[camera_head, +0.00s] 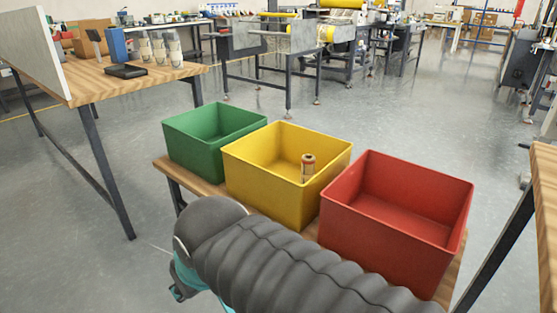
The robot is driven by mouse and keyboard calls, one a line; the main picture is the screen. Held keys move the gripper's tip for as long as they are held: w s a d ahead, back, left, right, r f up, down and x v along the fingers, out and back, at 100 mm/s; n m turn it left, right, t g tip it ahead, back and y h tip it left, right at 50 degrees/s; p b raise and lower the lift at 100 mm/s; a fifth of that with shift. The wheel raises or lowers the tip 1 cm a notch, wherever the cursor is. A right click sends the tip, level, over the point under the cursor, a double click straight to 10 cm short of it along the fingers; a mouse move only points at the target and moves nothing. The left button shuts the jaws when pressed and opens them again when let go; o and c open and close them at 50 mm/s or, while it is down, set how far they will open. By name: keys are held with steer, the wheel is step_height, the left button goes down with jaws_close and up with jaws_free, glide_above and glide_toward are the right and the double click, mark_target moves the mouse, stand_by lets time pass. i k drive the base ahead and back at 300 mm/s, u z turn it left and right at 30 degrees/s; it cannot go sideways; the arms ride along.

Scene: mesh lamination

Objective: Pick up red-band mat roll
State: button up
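A small upright roll (308,167) stands inside the yellow bin (262,188), near its right wall. It has a pale body with orange-brown and reddish bands; its lower end meets the bin floor out of clear sight. Three pale rolls (159,49) stand upright in a group on the wooden table (150,80) at upper left. Their band colours are too small to tell, so I cannot say surely which roll is the red-band one. My arm, in a dark ribbed sleeve, crosses the bottom of the view. My gripper's fingers do not show.
A green bin (190,150) and a red bin (385,225) flank the yellow one on a low wooden stand; both look empty. A black flat object (126,71) and a blue box (116,44) share the upper-left table. Grey floor is open behind the bins.

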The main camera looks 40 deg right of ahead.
mark_target(308, 161)
steer(key=i, duration=2.35)
steer(key=z, duration=2.65)
steer(key=k, duration=0.2)
steer(key=z, duration=0.2)
